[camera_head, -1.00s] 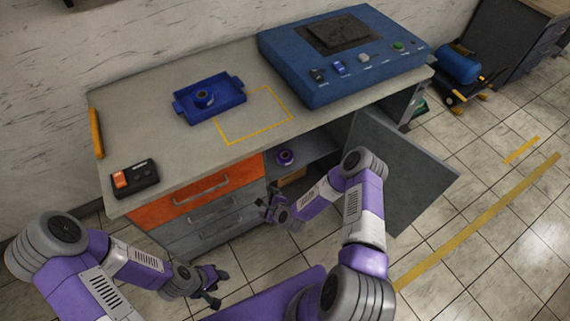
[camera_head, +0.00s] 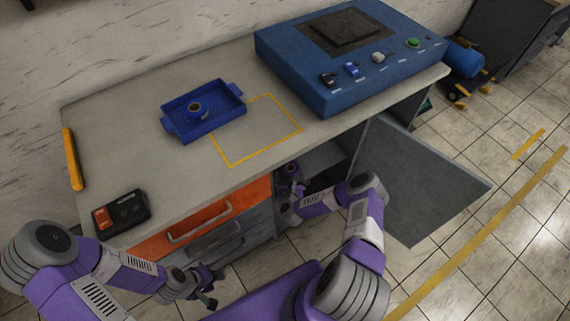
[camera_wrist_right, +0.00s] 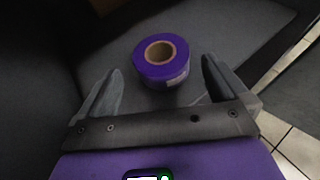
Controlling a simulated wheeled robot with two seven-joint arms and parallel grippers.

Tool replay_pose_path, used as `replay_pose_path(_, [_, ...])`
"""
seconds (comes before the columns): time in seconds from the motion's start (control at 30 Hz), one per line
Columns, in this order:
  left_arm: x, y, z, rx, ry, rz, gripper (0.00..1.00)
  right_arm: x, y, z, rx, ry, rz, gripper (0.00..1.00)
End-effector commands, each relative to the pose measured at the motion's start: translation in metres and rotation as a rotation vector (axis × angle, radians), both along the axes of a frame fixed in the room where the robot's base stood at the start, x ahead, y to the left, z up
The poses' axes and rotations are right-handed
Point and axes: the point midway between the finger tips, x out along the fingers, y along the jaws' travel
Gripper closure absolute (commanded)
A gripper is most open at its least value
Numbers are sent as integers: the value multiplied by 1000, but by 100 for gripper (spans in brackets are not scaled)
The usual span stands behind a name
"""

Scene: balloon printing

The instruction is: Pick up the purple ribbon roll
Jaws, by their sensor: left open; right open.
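The purple ribbon roll (camera_wrist_right: 161,62) has a tan cardboard core and lies flat on a grey shelf (camera_wrist_right: 230,30) inside the open cabinet. In the right wrist view it sits ahead of and between the fingertips of my right gripper (camera_wrist_right: 160,82), which is open and empty. In the head view the roll (camera_head: 290,169) shows small inside the cabinet opening, close to my right gripper (camera_head: 287,192). My left gripper (camera_head: 208,284) is open and empty in front of the grey drawers, away from the roll.
The open cabinet door (camera_head: 415,185) stands right of my right arm. A brown object (camera_wrist_right: 104,5) is behind the roll.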

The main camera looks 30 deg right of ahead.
Motion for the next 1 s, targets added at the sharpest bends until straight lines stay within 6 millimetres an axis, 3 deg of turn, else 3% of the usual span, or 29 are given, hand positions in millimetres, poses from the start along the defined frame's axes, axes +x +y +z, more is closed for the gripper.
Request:
replay_pose_path(0.5, [-1, 0, -35, 0, 1, 1, 57, 53, -28, -29, -1, -2, -1, 0])
replay_pose_path(0.83, [-1, 0, -36, 0, 1, 0, 57, 59, -31, -29, 1, 0, 0, 0])
replay_pose_path(1.0, [0, 0, -35, 0, 1, 0, 57, 59, -31, -29, 1, 0, 0, 26])
